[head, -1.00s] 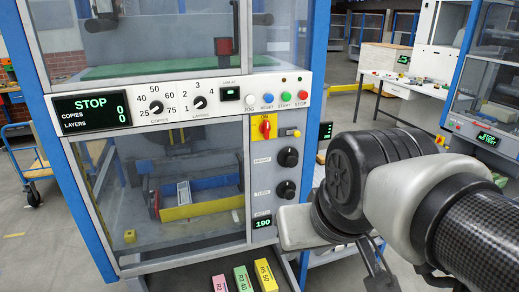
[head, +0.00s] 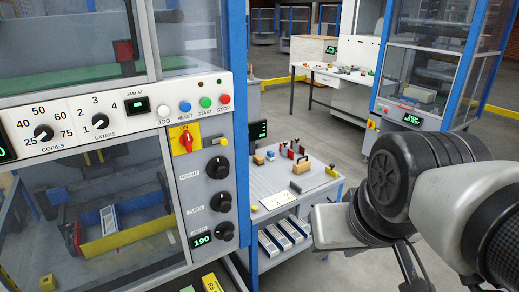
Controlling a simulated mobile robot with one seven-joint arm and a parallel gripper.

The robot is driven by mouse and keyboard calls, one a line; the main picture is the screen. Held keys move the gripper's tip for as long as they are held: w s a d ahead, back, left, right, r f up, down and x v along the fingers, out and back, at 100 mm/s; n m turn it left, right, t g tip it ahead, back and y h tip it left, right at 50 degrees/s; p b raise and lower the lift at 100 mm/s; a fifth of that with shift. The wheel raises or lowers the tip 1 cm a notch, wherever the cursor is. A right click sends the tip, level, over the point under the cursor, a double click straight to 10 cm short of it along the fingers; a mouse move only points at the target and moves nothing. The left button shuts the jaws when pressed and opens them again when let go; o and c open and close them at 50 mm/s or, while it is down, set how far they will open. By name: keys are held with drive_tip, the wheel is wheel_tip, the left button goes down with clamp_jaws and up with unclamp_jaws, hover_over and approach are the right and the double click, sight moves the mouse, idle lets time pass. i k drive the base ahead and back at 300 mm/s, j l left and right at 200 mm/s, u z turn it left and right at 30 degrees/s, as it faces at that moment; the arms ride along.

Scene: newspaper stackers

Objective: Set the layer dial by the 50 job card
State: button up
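The layers dial (head: 100,121) is a small black knob on the white panel, marked 1 to 4. Its white pointer appears to point down-left, near the 1. The copies dial (head: 43,132), marked 25 to 75, is left of it. A yellow block (head: 211,283) with partly cut-off lettering is at the bottom edge. I cannot make out a job card marked 50; a white sheet (head: 278,200) on the side table is too small to read. My arm is at the right, well away from the dial. Dark finger-like parts of my gripper (head: 410,265) show below it; their opening is unclear.
The panel carries several coloured buttons (head: 205,102) and a red switch on a yellow plate (head: 186,138). A side table (head: 322,187) with small items stands right of the machine. Grey floor lies beyond.

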sight(99, 121)
drive_tip(key=u, duration=1.35)
